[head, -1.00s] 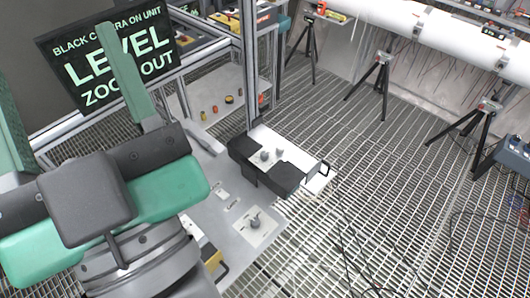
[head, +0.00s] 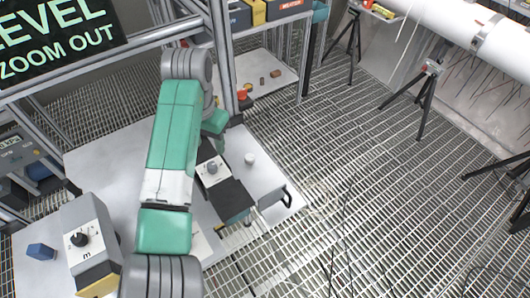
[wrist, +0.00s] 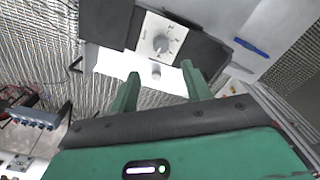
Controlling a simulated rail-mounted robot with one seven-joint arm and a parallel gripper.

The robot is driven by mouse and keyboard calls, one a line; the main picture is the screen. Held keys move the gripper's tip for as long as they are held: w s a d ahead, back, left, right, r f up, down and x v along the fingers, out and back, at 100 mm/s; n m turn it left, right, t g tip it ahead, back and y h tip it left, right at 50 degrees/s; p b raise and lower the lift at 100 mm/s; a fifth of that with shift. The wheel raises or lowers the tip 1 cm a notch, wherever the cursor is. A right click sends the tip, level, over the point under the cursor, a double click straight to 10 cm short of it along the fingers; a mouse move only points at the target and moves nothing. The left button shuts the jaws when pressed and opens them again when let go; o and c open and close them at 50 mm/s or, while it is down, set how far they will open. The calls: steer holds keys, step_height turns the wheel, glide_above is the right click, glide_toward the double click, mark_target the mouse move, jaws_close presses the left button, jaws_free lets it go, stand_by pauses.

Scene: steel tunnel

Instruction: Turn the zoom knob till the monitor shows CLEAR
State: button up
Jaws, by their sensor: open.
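The monitor (head: 58,38) at top left in the head view shows green letters: LEVEL, partly cut off, and ZOOM OUT. A black unit (head: 236,200) on the bench bears a white plate with a grey round knob (head: 212,168), likely the zoom knob. The wrist view shows this knob (wrist: 161,43) with marks around it, too small to read. My gripper (wrist: 160,70) is open and empty, its green fingers pointing toward the knob but apart from it. In the head view my arm stands left of the unit and hides part of the bench.
A pale cylinder (head: 250,159) stands beside the black unit. A grey box with a black knob (head: 80,240) and a blue block (head: 41,251) are at lower left. A metal post (head: 221,55) rises behind the unit. Grating at right is open, with tripods (head: 425,90) beyond.

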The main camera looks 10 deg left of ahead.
mark_target(212, 165)
steer(key=shift+s+a+f, duration=0.2)
steer(key=shift+s+a, duration=0.05)
step_height(212, 165, down, 8)
steer(key=shift+a+r+p, duration=0.1)
steer(key=shift+a+p, duration=0.05)
steer(key=shift+p, duration=0.2)
steer(key=c, duration=1)
steer(key=shift+r+n+p, duration=0.15)
steer(key=shift+n+p, duration=0.15)
steer(key=shift+p, duration=0.05)
steer(key=n+p, duration=0.2)
steer(key=shift+n, duration=0.3)
steer(key=n+p, duration=0.2)
steer(key=n, duration=0.1)
steer(key=shift+n+p, duration=0.45)
steer(key=shift+n, duration=1.25)
